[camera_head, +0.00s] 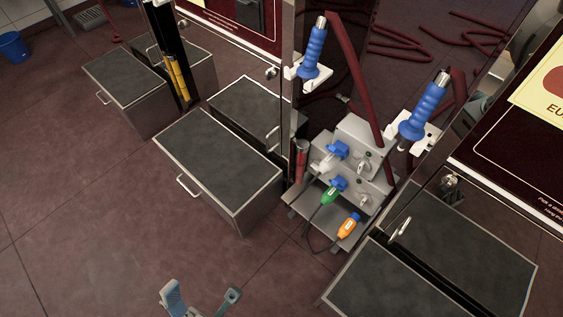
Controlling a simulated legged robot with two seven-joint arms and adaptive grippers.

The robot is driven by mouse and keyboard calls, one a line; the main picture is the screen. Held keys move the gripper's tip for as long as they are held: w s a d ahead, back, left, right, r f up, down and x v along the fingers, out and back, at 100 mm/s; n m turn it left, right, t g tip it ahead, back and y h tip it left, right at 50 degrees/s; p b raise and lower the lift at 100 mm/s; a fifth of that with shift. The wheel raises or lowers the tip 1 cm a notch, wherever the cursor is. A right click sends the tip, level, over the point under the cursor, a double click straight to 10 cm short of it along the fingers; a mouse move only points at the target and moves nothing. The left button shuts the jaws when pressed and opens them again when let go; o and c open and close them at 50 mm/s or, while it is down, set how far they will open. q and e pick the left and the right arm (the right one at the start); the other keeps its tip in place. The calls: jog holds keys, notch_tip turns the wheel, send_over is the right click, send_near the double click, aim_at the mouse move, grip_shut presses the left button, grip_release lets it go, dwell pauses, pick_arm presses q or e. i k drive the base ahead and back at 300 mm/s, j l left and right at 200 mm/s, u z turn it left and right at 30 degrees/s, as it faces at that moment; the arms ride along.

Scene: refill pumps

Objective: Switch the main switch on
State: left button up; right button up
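A grey metal box unit (365,150) stands between the cabinets right of centre. It has blue-and-white, blue-and-green (331,195) and orange (349,227) connectors on its front. Small grey knobs, an upper one (364,167) and a lower one (362,198), sit beside them. I cannot tell which part is the main switch or how it is set. My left gripper (202,291) shows at the bottom edge, left of centre. Its two fingers are apart with nothing between them. It is well away from the box, over the floor. My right gripper is not in view.
Two blue-handled nozzles, a left one (314,50) and a right one (423,108), hang above the box with red hoses. Dark-topped drawers, including the middle one (213,158) and the front right one (385,285), flank it. Open tiled floor (100,220) lies at left. A blue bucket (13,46) stands far left.

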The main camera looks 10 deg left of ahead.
aim_at(315, 164)
jog(key=i+j+z, duration=0.1)
jog(key=z, duration=1.1)
jog(key=j+z, duration=0.35)
jog(key=j, duration=0.25)
jog(key=j+z, duration=0.35)
jog(key=j, duration=0.2)
jog(key=j+z, duration=0.35)
jog(key=j, duration=0.25)
jog(key=k+j, duration=0.1)
jog(key=j, duration=0.25)
jog(key=k+j, duration=0.1)
jog(key=j, duration=0.25)
